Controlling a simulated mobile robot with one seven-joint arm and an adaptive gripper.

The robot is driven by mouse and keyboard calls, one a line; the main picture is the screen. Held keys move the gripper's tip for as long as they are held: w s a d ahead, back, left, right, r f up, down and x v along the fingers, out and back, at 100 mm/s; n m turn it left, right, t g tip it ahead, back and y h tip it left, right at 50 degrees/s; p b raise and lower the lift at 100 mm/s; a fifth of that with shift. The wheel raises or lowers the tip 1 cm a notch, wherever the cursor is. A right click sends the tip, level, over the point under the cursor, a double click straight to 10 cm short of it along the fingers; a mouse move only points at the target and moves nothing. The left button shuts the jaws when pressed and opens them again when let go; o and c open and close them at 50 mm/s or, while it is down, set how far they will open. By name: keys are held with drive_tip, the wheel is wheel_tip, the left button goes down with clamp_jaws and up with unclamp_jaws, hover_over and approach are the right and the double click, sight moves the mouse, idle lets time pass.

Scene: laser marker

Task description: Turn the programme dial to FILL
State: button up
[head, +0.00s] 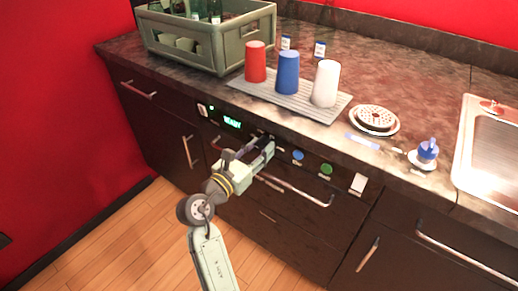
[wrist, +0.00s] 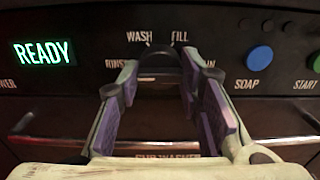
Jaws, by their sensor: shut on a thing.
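The programme dial (wrist: 160,62) is a dark round knob on the black front panel, in the middle of the wrist view. The labels WASH (wrist: 139,37) and FILL (wrist: 180,37) stand above it, with RINSE at its left and a partly hidden label ending in "IN" at its right. My gripper (wrist: 157,82) is shut on the dial, one finger on each side. In the head view my gripper (head: 268,145) reaches the panel and largely hides the dial. I cannot tell for sure which label the dial points to.
A green READY display (head: 232,123) is left of the dial. The blue SOAP button (head: 298,155) and green START button (head: 326,169) are to its right. A metal handle (head: 300,193) runs below. Red, blue and white cups stand on a grey mat (head: 304,108) above.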

drive_tip(key=shift+m, duration=0.3)
drive_tip(key=m, duration=0.2)
drive_tip(key=shift+m+p, duration=0.3)
drive_tip(key=shift+p, duration=0.05)
drive_tip(key=m, duration=0.3)
drive_tip(key=shift+m, duration=0.3)
drive_tip(key=m+b, duration=0.2)
drive_tip(key=m, duration=0.4)
drive_tip(key=shift+a, duration=0.1)
drive_tip(key=m+b, duration=0.3)
drive_tip(key=m, duration=0.2)
drive_tip(key=shift+m, duration=0.4)
drive_tip(key=m+b, duration=0.3)
drive_tip(key=m, duration=0.2)
drive_tip(key=shift+r+b, duration=0.1)
drive_tip(key=shift+b, duration=0.25)
